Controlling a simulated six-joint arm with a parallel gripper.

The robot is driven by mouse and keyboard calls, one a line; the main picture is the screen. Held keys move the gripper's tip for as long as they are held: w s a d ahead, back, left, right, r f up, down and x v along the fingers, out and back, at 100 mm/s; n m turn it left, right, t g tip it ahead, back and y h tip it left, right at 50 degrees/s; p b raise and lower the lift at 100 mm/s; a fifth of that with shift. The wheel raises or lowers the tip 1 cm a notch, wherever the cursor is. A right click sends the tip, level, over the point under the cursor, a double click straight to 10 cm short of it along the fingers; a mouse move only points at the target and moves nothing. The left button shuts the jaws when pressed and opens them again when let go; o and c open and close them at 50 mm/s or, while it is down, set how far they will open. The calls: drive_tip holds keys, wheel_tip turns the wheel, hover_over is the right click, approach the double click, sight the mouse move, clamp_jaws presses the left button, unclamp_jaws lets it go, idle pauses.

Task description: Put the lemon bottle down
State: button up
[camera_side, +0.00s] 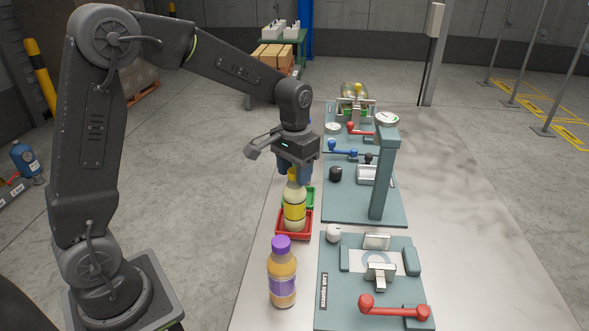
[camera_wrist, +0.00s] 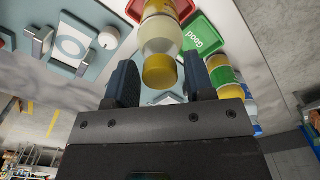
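The lemon bottle (camera_side: 294,207) is pale yellow with a yellow label and a yellow cap. It looks upright, with its base at the red tray (camera_side: 280,233); I cannot tell whether it touches the tray floor. My gripper (camera_side: 294,179) points down over it, with a blue finger on each side of the cap. In the wrist view the lemon bottle (camera_wrist: 161,37) shows between the fingers of my gripper (camera_wrist: 160,70), with a narrow gap beside the cap. The fingers look open. The green tray (camera_side: 309,198), marked GOOD, is just behind the red one.
A purple-capped orange bottle (camera_side: 282,277) stands nearer the camera. A leak squeezer fixture (camera_side: 335,310) with a red lever is at the front right. A grey-green post (camera_side: 384,175) rises right of the gripper. More bottles (camera_wrist: 221,75) show in the wrist view. The table's right side is clear.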

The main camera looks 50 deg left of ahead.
drive_tip(key=shift+o, duration=0.8)
wheel_tip(320, 180, up, 12)
drive_tip(key=s+d+f+t, duration=0.1)
drive_tip(key=s+d+t, duration=0.1)
drive_tip(key=s, duration=0.8)
drive_tip(key=s+d+f+m+t, duration=0.1)
drive_tip(key=s+d+t, duration=0.1)
drive_tip(key=s, duration=0.9)
drive_tip(key=shift+d+f+t, duration=0.2)
drive_tip(key=shift+d+t, duration=0.1)
drive_tip(key=shift+t, duration=0.5)
drive_tip(key=shift+o, duration=0.3)
